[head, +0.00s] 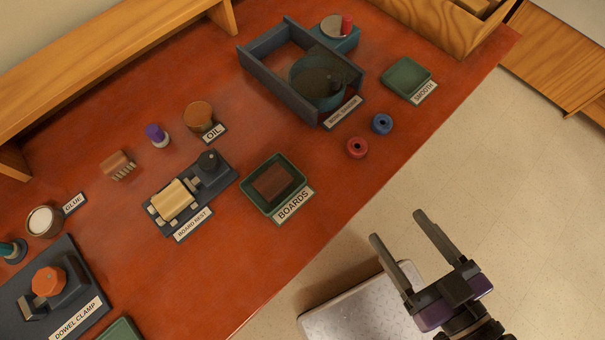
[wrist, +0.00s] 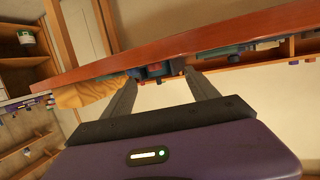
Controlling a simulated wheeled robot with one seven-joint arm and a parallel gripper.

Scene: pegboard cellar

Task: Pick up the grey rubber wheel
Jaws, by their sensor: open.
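I cannot make out a loose grey rubber wheel for certain. A red wheel-like ring (head: 357,148) and a blue one (head: 382,124) lie flat near the table's front edge. A dark grey round knob (head: 209,160) sits on the board rest (head: 225,181). My gripper (head: 397,225) is open and empty, out beyond the table's front edge, apart from everything. In the wrist view its fingers (wrist: 160,77) point towards the table edge.
The red-brown table (head: 115,225) holds a walled dark blue frame (head: 270,74) around a teal bowl, a green boards tray (head: 249,190), a smooth tray (head: 386,79), an oil pot (head: 198,115) and a dowel clamp (head: 72,283). A metal-topped box (head: 360,312) stands below my gripper.

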